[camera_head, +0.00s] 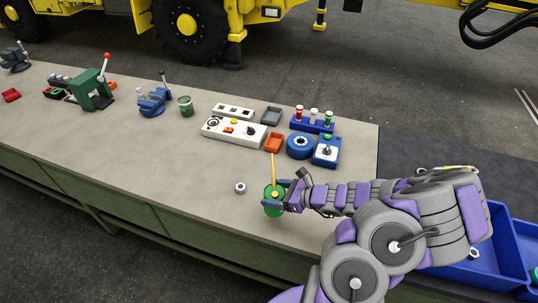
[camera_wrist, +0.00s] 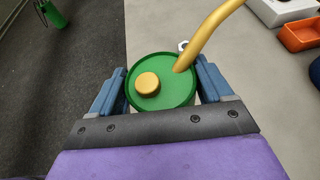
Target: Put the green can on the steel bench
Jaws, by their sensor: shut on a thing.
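The green can (camera_head: 273,202) has a round green lid, a gold cap and a long yellow spout. My gripper (camera_head: 277,204) is shut on it, with one finger on each side. The wrist view shows the lid (camera_wrist: 163,72) between the blue fingers, the spout rising to the upper right. The can looks upright over the front part of the steel bench (camera_head: 190,165), a long bench with a grey top and green front. I cannot tell whether its base touches the top. My gripper hides its lower part in the wrist view.
A steel nut (camera_head: 240,187) lies left of the can. Behind are a white control box (camera_head: 233,132), an orange tray (camera_head: 274,142) and a blue round part (camera_head: 300,146). A green cup (camera_head: 186,106) stands farther left. Blue bins (camera_head: 508,250) are at right. The bench's front middle is clear.

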